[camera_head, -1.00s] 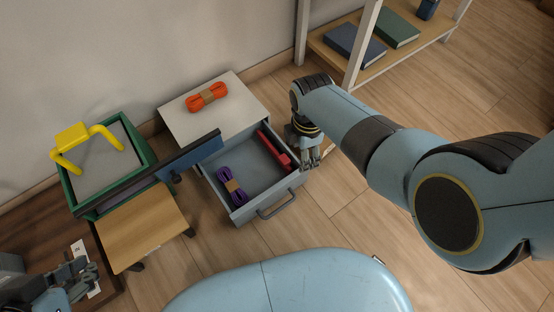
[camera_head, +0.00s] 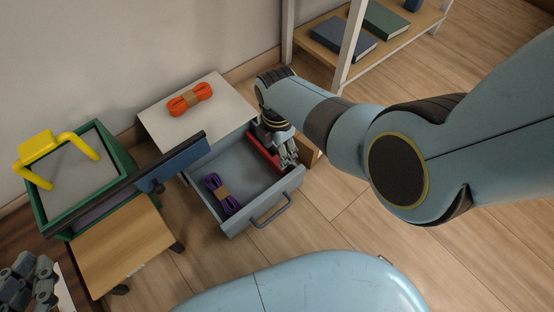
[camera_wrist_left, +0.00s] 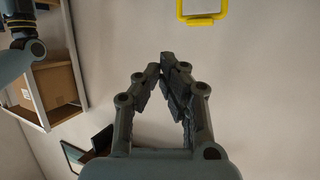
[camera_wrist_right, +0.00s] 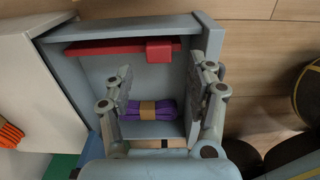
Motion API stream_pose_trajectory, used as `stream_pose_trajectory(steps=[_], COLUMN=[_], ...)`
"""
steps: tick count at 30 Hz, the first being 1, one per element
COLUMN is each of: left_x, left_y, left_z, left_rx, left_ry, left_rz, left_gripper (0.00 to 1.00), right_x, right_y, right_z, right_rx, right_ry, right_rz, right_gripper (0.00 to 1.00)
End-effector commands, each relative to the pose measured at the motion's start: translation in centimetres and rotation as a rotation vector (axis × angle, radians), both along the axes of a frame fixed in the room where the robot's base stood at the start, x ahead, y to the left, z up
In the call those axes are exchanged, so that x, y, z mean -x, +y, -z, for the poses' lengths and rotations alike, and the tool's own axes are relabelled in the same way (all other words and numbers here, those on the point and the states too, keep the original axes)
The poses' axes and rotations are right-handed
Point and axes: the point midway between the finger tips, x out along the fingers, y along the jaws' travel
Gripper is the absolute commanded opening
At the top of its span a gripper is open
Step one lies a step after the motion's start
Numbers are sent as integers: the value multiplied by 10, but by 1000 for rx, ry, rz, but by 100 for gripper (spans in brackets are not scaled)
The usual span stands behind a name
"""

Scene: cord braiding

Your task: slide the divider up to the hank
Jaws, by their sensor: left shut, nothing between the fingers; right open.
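The red divider (camera_head: 261,150) lies along the right side of the open grey drawer (camera_head: 246,220). The purple hank (camera_head: 222,194) with a tan band lies in the drawer's left part, apart from the divider. In the right wrist view the divider (camera_wrist_right: 112,48) has a block-shaped grip (camera_wrist_right: 158,51), and the hank (camera_wrist_right: 148,109) lies across from it. My right gripper (camera_head: 288,155) is open over the drawer's right side, near the divider and partly covering it; its fingers (camera_wrist_right: 168,73) hold nothing. My left gripper (camera_head: 30,283) is shut and empty at lower left; its fingertips meet in the left wrist view (camera_wrist_left: 170,66).
An orange hank (camera_head: 190,99) lies on the cabinet top (camera_head: 225,98). A green-rimmed box (camera_head: 125,160) with a yellow handle (camera_head: 38,146) and a wooden stool-like top (camera_head: 120,245) stand left. A shelf with books (camera_head: 345,40) is at the back right.

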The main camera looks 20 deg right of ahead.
Motion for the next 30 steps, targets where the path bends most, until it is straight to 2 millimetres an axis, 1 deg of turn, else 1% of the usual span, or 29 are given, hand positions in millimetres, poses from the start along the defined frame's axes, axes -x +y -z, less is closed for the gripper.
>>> stream_pose_trajectory(steps=[1, 6, 11, 15, 22, 27, 30], left_x=[-9, -35, -55, -69, -83, -85, -84], left_y=[-1, -4, -8, -11, -17, -21, -24], left_z=[-8, -40, -73, -104, -157, -195, -212], left_rx=[-1, -1, -1, -1, -2, -1, -2], left_ry=[-40, -187, -331, -459, -685, -848, -924], left_rz=[5, 20, 36, 51, 78, 99, 110], left_gripper=[0, 0, 0, 0, 0, 0, 0], right_x=[-1, -1, -1, 0, 0, 0, 0], right_y=[0, 0, 0, 0, 0, 0, 0], right_z=[3, 10, 17, 24, 35, 43, 46], right_rx=[0, 0, 1, 0, 0, 0, 0], right_ry=[-1, -1, -1, -1, 0, 0, 0], right_rz=[0, 0, 0, 0, 0, 0, 0], right_gripper=[57, 57, 57, 57, 57, 57, 57])
